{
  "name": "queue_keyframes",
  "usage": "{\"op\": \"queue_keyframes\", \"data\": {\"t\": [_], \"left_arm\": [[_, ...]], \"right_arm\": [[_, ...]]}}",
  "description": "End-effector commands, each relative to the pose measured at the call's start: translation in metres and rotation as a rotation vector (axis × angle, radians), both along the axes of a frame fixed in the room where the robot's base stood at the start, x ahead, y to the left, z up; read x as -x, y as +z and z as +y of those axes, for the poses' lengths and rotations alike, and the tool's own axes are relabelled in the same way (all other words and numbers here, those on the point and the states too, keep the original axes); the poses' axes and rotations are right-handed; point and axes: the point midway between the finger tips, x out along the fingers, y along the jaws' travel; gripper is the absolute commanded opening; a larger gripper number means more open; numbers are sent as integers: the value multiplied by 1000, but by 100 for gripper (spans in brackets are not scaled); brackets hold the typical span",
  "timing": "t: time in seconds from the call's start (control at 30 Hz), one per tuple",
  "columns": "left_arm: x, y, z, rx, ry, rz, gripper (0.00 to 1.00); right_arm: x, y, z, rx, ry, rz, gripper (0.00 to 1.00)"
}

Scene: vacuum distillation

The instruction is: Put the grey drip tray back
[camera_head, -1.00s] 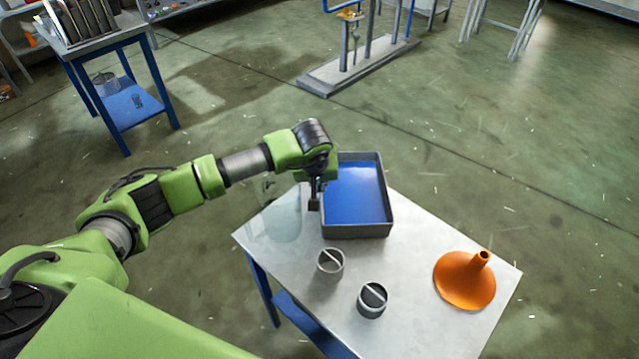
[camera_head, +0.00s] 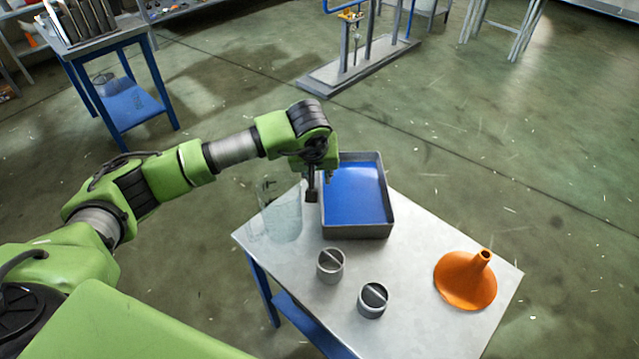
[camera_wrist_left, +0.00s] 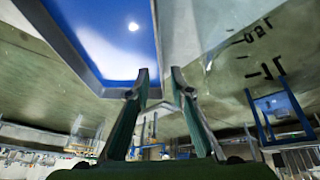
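The grey drip tray (camera_head: 357,231), a rectangular tray with a blue inside, sits flat at the back of the metal table. My left gripper (camera_head: 311,196) is just left of the tray's left wall in the head view and looks slightly above it. In the left wrist view its two fingertips (camera_wrist_left: 160,74) are apart, with nothing clearly clamped between them. The tray wall (camera_wrist_left: 155,35) lies in line with that gap; I cannot tell whether it touches a finger. My right gripper is not in view.
A clear glass beaker (camera_head: 280,215) stands close left of my gripper. Two small grey cylindrical pieces (camera_head: 330,266) (camera_head: 373,300) stand in front of the tray. An orange funnel (camera_head: 466,281) lies mouth-down at the right. The table top (camera_head: 425,260) between tray and funnel is clear.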

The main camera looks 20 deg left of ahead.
Motion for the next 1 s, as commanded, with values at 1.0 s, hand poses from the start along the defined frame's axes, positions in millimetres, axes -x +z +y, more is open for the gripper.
{"op": "queue_keyframes", "data": {"t": [1.0], "left_arm": [[25,58,-5,0,-1,2,21]], "right_arm": [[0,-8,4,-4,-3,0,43]]}}
